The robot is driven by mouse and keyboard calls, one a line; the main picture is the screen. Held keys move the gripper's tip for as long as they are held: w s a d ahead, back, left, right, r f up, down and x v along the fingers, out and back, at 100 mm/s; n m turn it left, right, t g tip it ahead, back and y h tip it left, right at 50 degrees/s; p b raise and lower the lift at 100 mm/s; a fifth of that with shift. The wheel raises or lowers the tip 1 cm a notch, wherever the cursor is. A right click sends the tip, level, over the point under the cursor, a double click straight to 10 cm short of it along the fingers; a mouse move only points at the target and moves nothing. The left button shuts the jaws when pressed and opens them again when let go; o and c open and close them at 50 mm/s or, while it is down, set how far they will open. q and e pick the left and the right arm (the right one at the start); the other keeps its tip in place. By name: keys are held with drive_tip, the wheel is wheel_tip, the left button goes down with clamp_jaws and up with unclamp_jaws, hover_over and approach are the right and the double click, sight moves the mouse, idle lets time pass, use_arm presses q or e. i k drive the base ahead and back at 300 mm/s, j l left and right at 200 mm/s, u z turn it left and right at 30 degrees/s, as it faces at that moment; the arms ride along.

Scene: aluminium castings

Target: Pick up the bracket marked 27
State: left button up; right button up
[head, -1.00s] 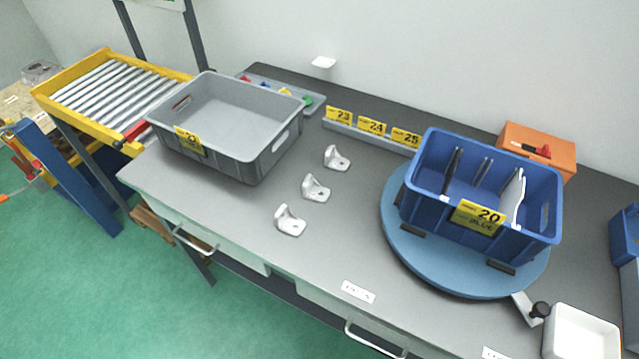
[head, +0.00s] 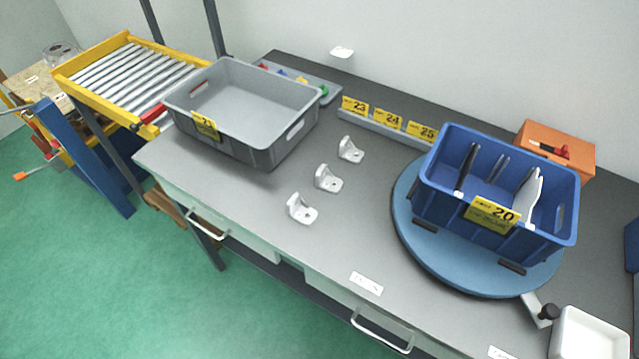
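Three small white angle brackets stand in a slanting row on the grey bench top. The far bracket (head: 350,150) is nearest the yellow number tags, the middle bracket (head: 328,179) is in between, and the near bracket (head: 301,209) is closest to the front edge. No number can be read on any of them, so I cannot tell which is marked 27. Neither of my grippers shows in the head view.
A grey crate (head: 272,152) stands left of the brackets. A blue bin (head: 450,207) labelled 20 sits on a round blue turntable (head: 432,255) at right. Tags 23, 24, 25 stand on a rail (head: 375,130) behind. The bench (head: 250,200) is clear around the brackets.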

sight(297, 209)
drive_tip(key=j+z, duration=0.25)
drive_tip(key=j, duration=0.55)
drive_tip(key=k+j+z, duration=0.2)
drive_tip(key=j, duration=0.6)
drive_tip(key=i, duration=0.1)
